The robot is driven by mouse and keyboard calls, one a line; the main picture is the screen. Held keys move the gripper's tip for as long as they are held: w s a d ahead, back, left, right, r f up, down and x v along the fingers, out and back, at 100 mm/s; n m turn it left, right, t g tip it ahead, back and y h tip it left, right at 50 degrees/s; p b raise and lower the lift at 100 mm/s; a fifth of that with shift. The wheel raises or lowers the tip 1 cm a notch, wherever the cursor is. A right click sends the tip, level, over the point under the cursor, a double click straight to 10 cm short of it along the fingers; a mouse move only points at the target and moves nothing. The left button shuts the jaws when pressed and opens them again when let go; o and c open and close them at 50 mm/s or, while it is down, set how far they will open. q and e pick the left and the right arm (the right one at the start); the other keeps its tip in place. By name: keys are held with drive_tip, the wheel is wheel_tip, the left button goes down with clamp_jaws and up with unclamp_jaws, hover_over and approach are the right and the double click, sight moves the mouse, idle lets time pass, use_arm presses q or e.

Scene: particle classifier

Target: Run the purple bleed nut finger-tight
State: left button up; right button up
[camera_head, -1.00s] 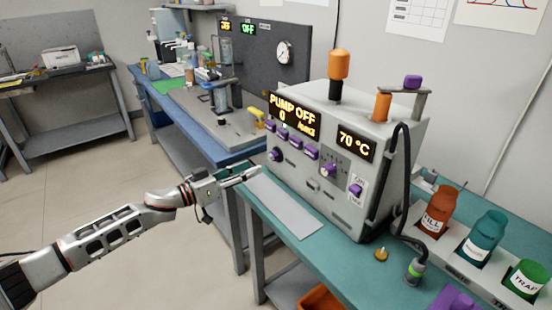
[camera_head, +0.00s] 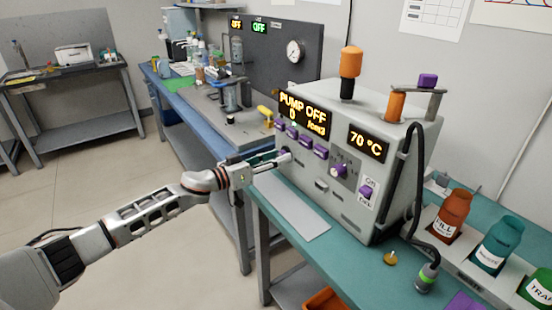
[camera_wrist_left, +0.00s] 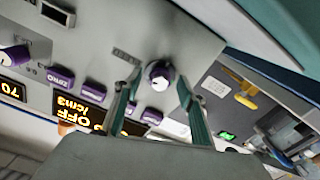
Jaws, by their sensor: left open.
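My left gripper (camera_head: 284,158) is open at that corner of the panel and mostly hides the knob in the head view. In the left wrist view the knob sits between the two green-grey fingertips (camera_wrist_left: 159,84), with a gap visible at the right. I cannot tell whether either finger touches it. My right gripper is not in view.
Several purple buttons (camera_head: 306,145) run just above the nut. A flat grey plate (camera_head: 301,212) lies on the teal bench (camera_head: 345,266) below the panel. A black hose (camera_head: 410,150) and labelled bottles (camera_head: 453,215) stand to the right. A small brass piece (camera_head: 390,258) lies in front.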

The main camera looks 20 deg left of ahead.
use_arm(q)
drive_tip(key=c, duration=1.1)
drive_tip(key=shift+m, duration=0.3)
